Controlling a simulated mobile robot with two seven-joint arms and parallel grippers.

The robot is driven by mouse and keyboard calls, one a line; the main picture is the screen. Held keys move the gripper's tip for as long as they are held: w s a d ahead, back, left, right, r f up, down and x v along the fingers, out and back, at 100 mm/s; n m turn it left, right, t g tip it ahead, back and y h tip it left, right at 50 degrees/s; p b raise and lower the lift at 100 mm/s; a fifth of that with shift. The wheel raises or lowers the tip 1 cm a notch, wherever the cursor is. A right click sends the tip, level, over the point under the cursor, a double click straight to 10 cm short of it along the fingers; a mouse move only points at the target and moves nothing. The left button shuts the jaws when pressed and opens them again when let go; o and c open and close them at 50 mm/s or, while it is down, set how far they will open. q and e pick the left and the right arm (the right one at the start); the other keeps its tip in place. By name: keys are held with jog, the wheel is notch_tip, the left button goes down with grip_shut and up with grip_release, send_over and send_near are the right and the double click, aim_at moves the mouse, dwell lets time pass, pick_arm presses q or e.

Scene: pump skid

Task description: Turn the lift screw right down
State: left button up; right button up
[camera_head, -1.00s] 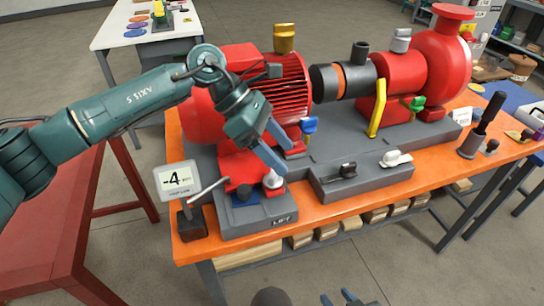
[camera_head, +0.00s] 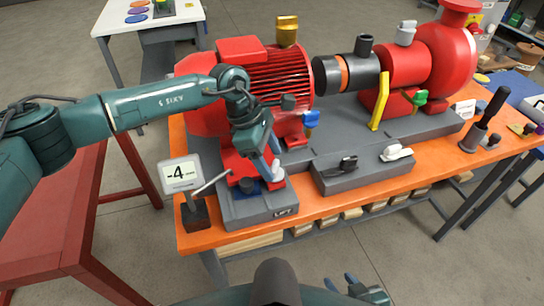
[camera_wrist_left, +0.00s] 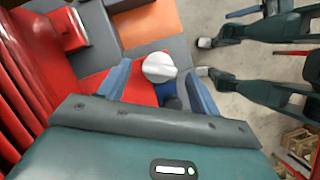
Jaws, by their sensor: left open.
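The lift screw (camera_head: 274,176) has a pale silver knob and stands on the grey block marked LIFT (camera_head: 250,208), at the front left of the orange bench. My left gripper (camera_head: 270,160) reaches down over the knob with its blue fingers open. In the left wrist view the knob (camera_wrist_left: 159,67) sits between the two fingers, with a gap visible at each side, so they do not appear closed on it. A small display (camera_head: 180,173) left of the block reads -4. My right gripper (camera_head: 341,281) is at the bottom edge, fingers apart and empty, away from the bench.
The red motor (camera_head: 275,80) stands close behind the left gripper. A bent grey rod rises between the display and the block. A grey box (camera_head: 360,178) with a black and a white lever lies to the right. A yellow handle (camera_head: 379,102) stands farther back.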

pick_arm(q)
jog(key=shift+x, duration=0.8)
jog(key=shift+c, duration=0.4)
jog(key=c, duration=0.9)
